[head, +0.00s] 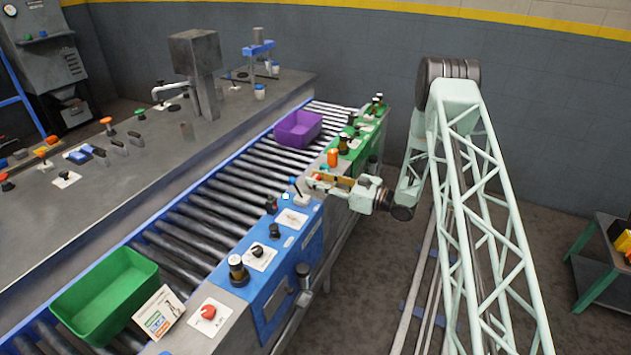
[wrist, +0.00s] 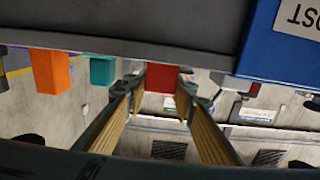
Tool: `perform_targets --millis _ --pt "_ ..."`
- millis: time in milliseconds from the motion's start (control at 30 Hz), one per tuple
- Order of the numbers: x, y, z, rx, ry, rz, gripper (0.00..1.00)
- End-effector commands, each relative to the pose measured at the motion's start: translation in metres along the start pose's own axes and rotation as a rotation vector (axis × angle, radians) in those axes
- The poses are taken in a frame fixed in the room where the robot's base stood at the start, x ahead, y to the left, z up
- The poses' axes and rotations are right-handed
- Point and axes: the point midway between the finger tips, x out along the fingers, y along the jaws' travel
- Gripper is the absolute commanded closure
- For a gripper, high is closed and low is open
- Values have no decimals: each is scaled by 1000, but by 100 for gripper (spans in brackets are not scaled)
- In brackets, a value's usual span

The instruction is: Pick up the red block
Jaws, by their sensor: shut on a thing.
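The red block (wrist: 161,77) is between the two finger tips of my gripper (wrist: 160,92) in the wrist view, against the edge of a dark ledge. The wrist picture looks upside down. In the head view my gripper (head: 318,183) reaches in from the right over the console beside the roller conveyor. A small red patch (head: 319,177) of the block shows at its fingers. The gripper is shut on the red block. I cannot tell whether the block is clear of the ledge.
An orange block (wrist: 50,71) and a teal block (wrist: 103,70) stand close beside the red one. A purple bin (head: 298,129) and a green bin (head: 104,294) are on the conveyor (head: 232,175). A lever (head: 299,192) rises from the console near my gripper.

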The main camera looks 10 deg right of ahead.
Motion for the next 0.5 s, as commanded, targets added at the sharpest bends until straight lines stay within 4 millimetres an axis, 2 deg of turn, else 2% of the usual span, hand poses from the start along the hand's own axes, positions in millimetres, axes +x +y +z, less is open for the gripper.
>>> perform_targets --millis 167,467,500 --pt "0 0 -8 -1 1 0 86" --pt "0 0 -38 -2 1 0 86" --pt "-7 -1 -36 0 0 2 86"
